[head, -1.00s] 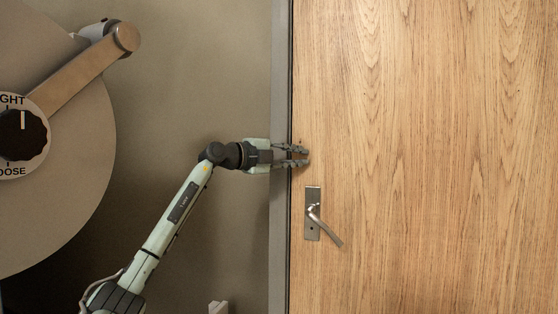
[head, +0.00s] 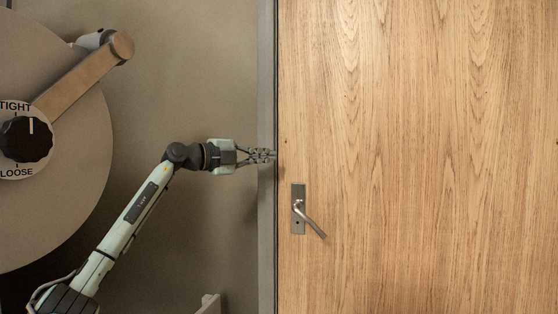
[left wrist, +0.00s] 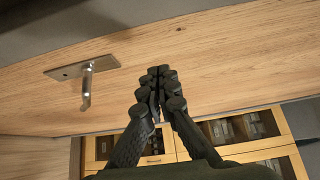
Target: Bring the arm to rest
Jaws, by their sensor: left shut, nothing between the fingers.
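My left gripper (head: 272,155) is shut and empty in the head view. Its arm comes up from the lower left and the fingers point right, in front of the door's left edge. In the left wrist view its closed fingers (left wrist: 158,80) show in the middle, with nothing between them. The wooden door (head: 420,150) fills the right half of the head view. Its metal lever handle (head: 298,209) is below and right of the fingertips, apart from them, with the lever slanting down to the right. The handle also shows in the left wrist view (left wrist: 86,72). My right gripper is not in view.
A large round disc (head: 75,200) with an arm and a dial (head: 26,139) marked TIGHT and LOOSE is at the left. Grey wall (head: 190,70) lies between it and the door frame (head: 266,80). Glass-fronted cabinets (left wrist: 240,128) show in the left wrist view.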

